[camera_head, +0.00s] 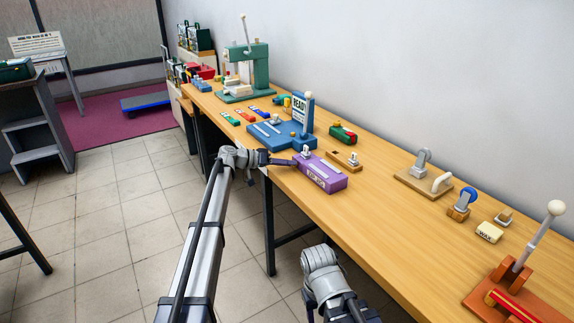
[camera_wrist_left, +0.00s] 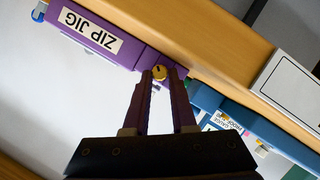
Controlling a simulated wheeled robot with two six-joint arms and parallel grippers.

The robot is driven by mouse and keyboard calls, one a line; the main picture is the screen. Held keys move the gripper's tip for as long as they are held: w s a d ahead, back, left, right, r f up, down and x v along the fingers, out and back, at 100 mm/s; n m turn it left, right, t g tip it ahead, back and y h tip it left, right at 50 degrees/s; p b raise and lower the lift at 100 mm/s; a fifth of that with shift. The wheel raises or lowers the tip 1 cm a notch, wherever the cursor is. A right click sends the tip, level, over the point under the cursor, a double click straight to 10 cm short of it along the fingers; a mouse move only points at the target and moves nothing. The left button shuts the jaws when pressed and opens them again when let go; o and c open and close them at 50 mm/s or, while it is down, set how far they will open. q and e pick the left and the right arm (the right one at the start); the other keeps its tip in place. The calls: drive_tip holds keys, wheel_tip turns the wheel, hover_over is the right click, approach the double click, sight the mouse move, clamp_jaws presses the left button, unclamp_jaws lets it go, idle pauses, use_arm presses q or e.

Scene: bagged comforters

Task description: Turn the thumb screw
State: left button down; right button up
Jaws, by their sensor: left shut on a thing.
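The purple zip jig (camera_head: 322,175) sits at the table's near edge in the head view, its label facing the front. In the left wrist view the jig (camera_wrist_left: 112,32) shows its "ZIP JIG" label upside down. A small brass thumb screw (camera_wrist_left: 159,72) with a dark slot is at the jig's end in that view. My left gripper (camera_head: 291,161) reaches to the jig's left end; its fingers (camera_wrist_left: 160,80) are shut on the thumb screw, one on each side. The screw's brass head is hard to make out in the head view. Of my right arm only grey and dark links show.
A blue fixture (camera_head: 282,135) with a "READY" sign stands just behind the jig. A wooden block with a metal piece (camera_head: 345,160) lies to its right. A green press (camera_head: 245,70) is farther back. An orange lever tool (camera_head: 515,285) is front right.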

use_arm(q)
drive_tip(key=c, duration=0.7)
unclamp_jaws()
drive_tip(key=shift+c, duration=0.2)
drive_tip(key=p+v, duration=0.2)
drive_tip(key=v, duration=0.6)
drive_tip(key=shift+d, duration=0.1)
